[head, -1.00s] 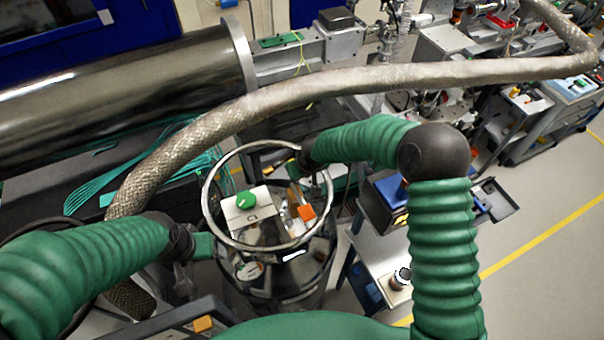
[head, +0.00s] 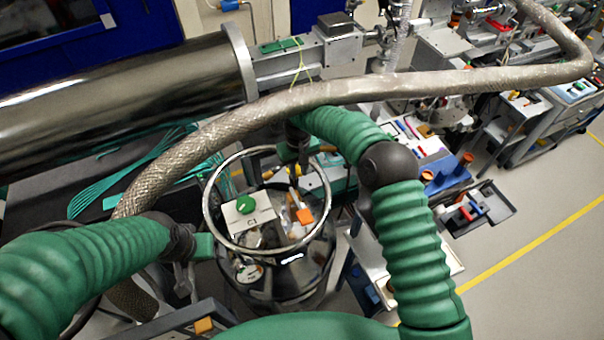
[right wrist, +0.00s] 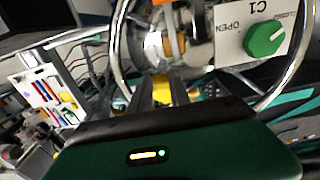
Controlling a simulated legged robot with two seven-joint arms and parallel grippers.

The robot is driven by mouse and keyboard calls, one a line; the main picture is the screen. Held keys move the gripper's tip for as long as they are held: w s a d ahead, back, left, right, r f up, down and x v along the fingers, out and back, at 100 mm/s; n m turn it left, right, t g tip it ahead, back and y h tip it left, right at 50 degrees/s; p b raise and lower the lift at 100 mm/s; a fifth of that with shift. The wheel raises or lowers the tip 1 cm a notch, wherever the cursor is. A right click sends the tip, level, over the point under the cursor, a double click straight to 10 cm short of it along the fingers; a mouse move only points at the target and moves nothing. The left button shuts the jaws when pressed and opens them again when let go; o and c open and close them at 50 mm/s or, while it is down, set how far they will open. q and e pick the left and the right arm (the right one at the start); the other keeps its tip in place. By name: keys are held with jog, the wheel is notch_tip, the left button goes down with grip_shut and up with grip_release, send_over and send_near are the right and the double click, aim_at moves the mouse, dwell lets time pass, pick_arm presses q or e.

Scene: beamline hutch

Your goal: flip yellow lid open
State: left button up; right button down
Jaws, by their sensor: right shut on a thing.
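My right gripper (head: 296,182) points down at the far inner side of a steel ring above a metal vessel. In the right wrist view its two fingers (right wrist: 162,88) are closed about a yellow piece (right wrist: 162,83), which looks like the yellow lid. The fingers hide much of it, and its hinge and tilt cannot be made out. My left gripper (head: 184,268) is left of the vessel, low and away from the right one; its fingers are too unclear to judge.
The steel ring (head: 210,213) encircles a white C1 box (head: 240,226) with a green knob (head: 246,204), and an orange block (head: 305,216). A blue tray (head: 447,178) stands right of that arm.

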jog(key=shift+w+r+g+b, duration=0.2)
jog(key=shift+w+g+b, duration=0.2)
jog(key=shift+g, duration=0.3)
jog(key=c, duration=1.5)
grip_release()
jog(key=shift+c, duration=0.2)
jog(key=o, duration=0.3)
jog(key=shift+w+f, duration=0.1)
jog(key=shift+w, duration=0.1)
jog(key=shift+o, duration=0.2)
jog(key=shift+w, duration=0.2)
